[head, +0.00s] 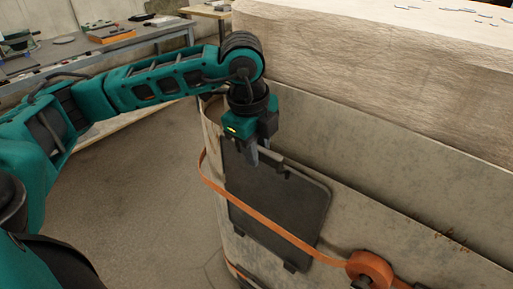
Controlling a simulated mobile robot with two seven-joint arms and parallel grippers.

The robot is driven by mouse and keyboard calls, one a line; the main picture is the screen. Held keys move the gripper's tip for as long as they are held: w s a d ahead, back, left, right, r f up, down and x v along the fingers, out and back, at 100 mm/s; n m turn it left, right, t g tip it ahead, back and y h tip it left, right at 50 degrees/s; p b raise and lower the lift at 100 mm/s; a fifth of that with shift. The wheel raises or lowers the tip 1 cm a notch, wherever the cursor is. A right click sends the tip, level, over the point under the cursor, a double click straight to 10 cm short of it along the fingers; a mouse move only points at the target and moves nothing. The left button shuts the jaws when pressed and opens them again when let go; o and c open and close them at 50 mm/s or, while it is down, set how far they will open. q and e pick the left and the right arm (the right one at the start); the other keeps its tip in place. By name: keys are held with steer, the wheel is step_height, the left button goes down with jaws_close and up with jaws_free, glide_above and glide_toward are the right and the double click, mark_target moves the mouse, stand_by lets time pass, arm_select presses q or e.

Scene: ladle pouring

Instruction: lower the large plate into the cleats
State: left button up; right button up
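The large plate (268,196) is dark grey with rounded corners and stands nearly upright against the side of a big pale metal-clad block. My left gripper (258,155) points down at the plate's top edge, with its fingers closed about the notched bar there. Two small dark cleats show at the plate's lower edge, one at the left (239,231) and one at the right (290,267). Whether the plate's edge is seated in them I cannot tell. My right gripper is not in view.
An orange strap (239,204) runs slantwise across the front of the plate to an orange roll (370,270) at the lower right. The pale block (400,90) fills the right side. A workbench (125,42) stands at the back left. The floor (140,200) at left is clear.

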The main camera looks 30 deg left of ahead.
arm_select(q)
steer(key=o, duration=0.5)
steer(key=shift+c, duration=0.2)
steer(key=shift+s+f, duration=0.15)
steer(key=shift+f, duration=0.05)
steer(key=shift+r, duration=0.35)
steer(key=r, duration=0.4)
steer(key=s+r+p, duration=0.1)
steer(key=r, duration=0.3)
steer(key=s+r, duration=0.1)
steer(key=r, duration=0.3)
steer(key=shift+r, duration=0.2)
